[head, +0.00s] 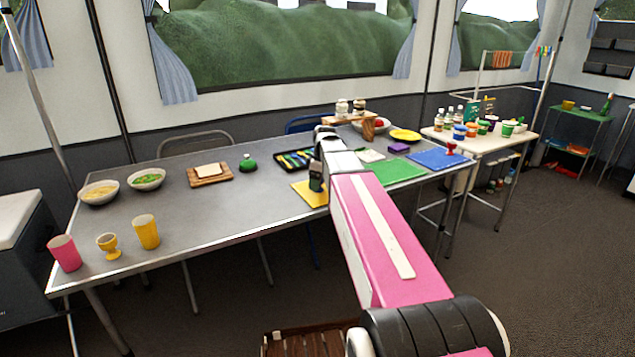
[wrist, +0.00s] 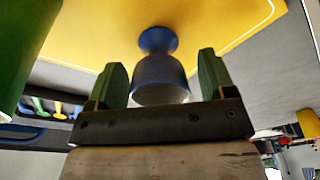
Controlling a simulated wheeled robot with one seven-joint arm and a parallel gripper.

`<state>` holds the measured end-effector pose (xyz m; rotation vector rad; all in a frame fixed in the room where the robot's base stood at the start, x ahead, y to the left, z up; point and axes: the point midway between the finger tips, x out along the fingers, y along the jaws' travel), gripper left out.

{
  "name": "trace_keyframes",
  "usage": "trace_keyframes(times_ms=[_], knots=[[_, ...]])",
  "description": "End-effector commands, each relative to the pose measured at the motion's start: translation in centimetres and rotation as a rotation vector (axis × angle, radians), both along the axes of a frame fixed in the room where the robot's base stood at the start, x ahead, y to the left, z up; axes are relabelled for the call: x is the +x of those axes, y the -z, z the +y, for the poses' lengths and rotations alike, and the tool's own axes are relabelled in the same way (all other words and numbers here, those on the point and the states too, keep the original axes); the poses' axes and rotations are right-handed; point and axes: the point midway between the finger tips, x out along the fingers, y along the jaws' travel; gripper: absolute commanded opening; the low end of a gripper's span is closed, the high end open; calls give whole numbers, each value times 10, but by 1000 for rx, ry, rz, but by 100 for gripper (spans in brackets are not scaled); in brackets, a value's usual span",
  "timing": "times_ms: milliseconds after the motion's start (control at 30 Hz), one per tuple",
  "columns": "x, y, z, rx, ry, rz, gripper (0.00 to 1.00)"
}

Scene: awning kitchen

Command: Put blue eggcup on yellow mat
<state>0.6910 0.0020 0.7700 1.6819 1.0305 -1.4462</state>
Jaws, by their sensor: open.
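The yellow mat (head: 305,193) lies on the grey table in the head view, partly behind my arm; it fills much of the upper wrist view (wrist: 85,32). The blue eggcup (wrist: 158,72) is between my gripper's fingers in the wrist view, with its foot against the yellow mat, where it appears to stand. I cannot make it out in the head view. My gripper (wrist: 162,66) is open, with one green finger on each side of the eggcup and visible gaps between.
A tray of coloured utensils (head: 293,160) lies beside the mat; a green mat (head: 397,172) and blue mat (head: 440,158) lie to the right. A pink cup (head: 65,254), yellow eggcup (head: 109,246) and yellow cup (head: 146,232) stand at the left.

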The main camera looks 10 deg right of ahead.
Motion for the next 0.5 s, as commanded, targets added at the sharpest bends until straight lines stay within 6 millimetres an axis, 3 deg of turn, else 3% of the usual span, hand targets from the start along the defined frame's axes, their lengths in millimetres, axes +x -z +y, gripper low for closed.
trace_keyframes(times_ms=[167,500], knots=[[-1,-19,-3,0,0,-1,76],[-5,-77,-10,0,0,-2,76]])
